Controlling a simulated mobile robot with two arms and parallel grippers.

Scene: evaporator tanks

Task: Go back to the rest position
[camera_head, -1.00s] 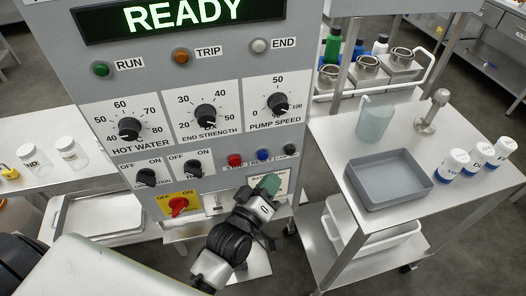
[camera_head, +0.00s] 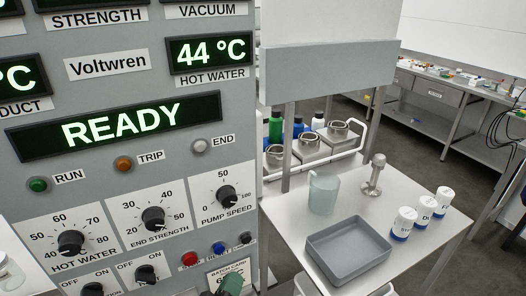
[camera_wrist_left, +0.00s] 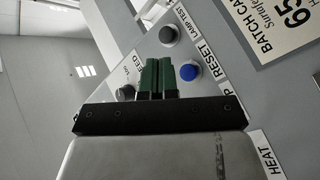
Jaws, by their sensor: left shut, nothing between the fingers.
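My left gripper (camera_head: 231,284) shows at the bottom edge of the head view, in front of the batch card (camera_head: 214,276) on the grey control panel (camera_head: 120,190). Only its green fingertips show there; the rest is cut off. In the left wrist view the two green fingers (camera_wrist_left: 156,76) are shut side by side with nothing between them. Beyond them are the blue reset button (camera_wrist_left: 190,72), the grey lamp test button (camera_wrist_left: 168,34) and the batch card (camera_wrist_left: 275,25). I cannot tell whether the fingers touch the panel. My right gripper is not in view.
Right of the panel stands a table (camera_head: 425,235) with a grey tray (camera_head: 347,253), a translucent jug (camera_head: 323,193), a metal sampler-like item (camera_head: 374,176) and white jars (camera_head: 404,223). Grey floor shows at right.

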